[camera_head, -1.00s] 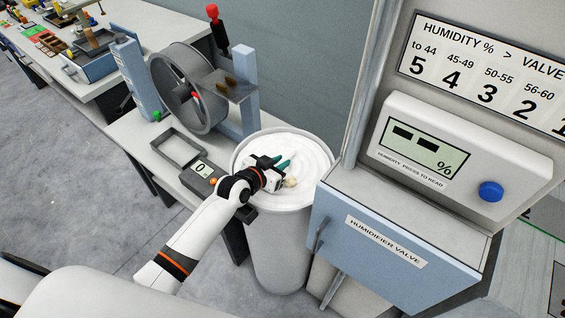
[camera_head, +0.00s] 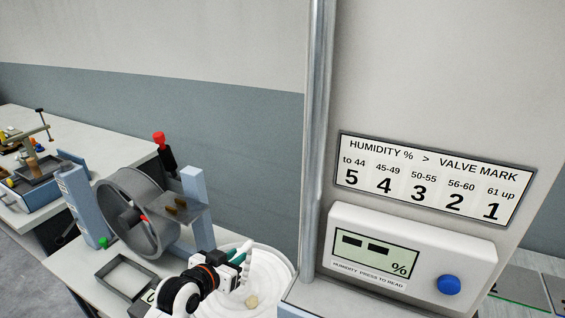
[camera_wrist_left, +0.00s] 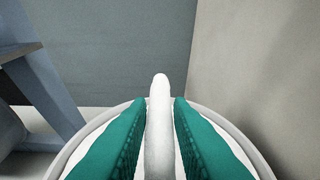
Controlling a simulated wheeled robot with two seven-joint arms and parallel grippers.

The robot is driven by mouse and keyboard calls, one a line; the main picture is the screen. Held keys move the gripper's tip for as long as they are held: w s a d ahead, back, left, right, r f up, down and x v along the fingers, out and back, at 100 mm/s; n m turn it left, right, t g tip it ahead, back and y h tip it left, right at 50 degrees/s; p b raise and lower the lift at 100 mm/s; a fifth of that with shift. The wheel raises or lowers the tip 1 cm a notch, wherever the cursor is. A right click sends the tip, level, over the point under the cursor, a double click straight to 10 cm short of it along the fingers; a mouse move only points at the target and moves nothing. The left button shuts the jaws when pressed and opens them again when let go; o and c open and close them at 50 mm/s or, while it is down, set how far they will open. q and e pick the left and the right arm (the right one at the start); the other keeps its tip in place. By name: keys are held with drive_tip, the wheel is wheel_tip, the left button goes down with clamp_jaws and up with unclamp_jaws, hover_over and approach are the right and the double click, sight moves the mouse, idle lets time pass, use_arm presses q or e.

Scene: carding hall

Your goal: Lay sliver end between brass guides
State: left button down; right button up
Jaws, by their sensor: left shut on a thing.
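My left gripper (camera_head: 243,255) is over the can of white sliver (camera_head: 270,290) in the head view. Its green fingers are shut on the sliver end (camera_wrist_left: 159,115), a white roll standing between them in the left wrist view. The end's rounded tip reaches past the fingertips. The two small brass guides (camera_head: 175,207) stand on a grey plate (camera_head: 190,216) in front of the round drum (camera_head: 138,215), to the left of and beyond my gripper. The end is apart from them. My right gripper is not in view.
A blue-grey upright (camera_head: 194,185) stands beside the plate. An empty grey tray (camera_head: 127,277) lies on the bench left of the can. The humidity panel (camera_head: 410,245) with a blue button is at the right. A red-knobbed lever (camera_head: 160,140) rises behind the drum.

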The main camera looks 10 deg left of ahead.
use_arm(q)
drive_tip(key=s+a+r+n+t+y+b, duration=0.1)
drive_tip(key=s+r+n+y, duration=0.3)
drive_tip(key=s, duration=0.8)
wheel_tip(320, 180, up, 2)
drive_tip(key=shift+s+a+r+y, duration=0.1)
drive_tip(key=shift+s+a+y, duration=0.2)
drive_tip(key=shift+s+a, duration=0.1)
